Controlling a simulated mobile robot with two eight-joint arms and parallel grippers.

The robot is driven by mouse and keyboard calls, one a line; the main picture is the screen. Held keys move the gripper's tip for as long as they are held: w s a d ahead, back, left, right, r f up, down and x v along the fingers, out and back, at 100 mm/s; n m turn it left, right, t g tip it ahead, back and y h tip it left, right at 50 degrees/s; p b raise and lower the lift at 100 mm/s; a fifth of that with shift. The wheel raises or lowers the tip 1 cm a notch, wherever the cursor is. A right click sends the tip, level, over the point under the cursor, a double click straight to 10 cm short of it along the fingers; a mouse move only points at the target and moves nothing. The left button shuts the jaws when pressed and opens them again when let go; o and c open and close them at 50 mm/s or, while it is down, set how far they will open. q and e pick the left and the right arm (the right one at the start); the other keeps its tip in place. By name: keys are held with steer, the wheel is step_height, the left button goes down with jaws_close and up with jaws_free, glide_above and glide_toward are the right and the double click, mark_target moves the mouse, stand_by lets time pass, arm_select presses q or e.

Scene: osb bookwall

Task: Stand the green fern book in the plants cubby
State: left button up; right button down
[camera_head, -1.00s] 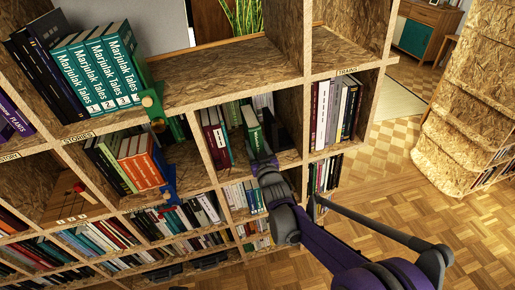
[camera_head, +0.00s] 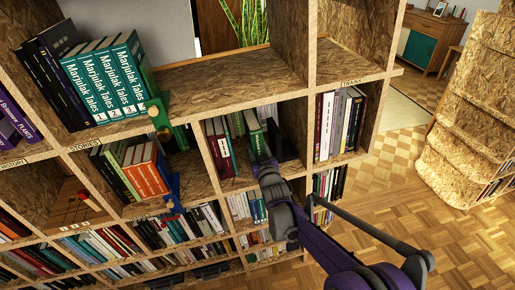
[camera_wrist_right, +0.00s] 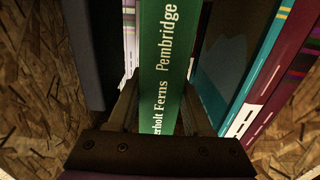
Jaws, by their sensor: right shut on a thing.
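The green fern book (camera_head: 252,122) stands nearly upright, spine toward me, in a middle-row cubby (camera_head: 232,184) of the bookwall. It also shows in the right wrist view (camera_wrist_right: 160,60), with "Ferns" and "Pembridge" on its spine. My right gripper (camera_head: 259,158) reaches into this cubby and is shut on the lower part of the book; its fingers (camera_wrist_right: 160,112) lie on both sides of the spine. I cannot read a plants label on this cubby. My left gripper is not in view.
Maroon and teal books (camera_head: 219,145) stand left of the fern book, and dark items (camera_head: 284,140) stand right. The trains cubby (camera_head: 352,158) is to the right. A green-and-brass object (camera_head: 160,115) sits at the shelf edge on the left. The shelf above (camera_head: 235,83) has bare room.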

steer(key=shift+f, duration=0.2)
steer(key=shift+c, duration=1.4)
jaws_free()
steer(key=shift+o, duration=0.2)
steer(key=shift+s, duration=0.1)
steer(key=v, duration=1)
steer(key=shift+s+d, duration=0.15)
steer(key=shift+s, duration=0.2)
steer(key=shift+r, duration=0.1)
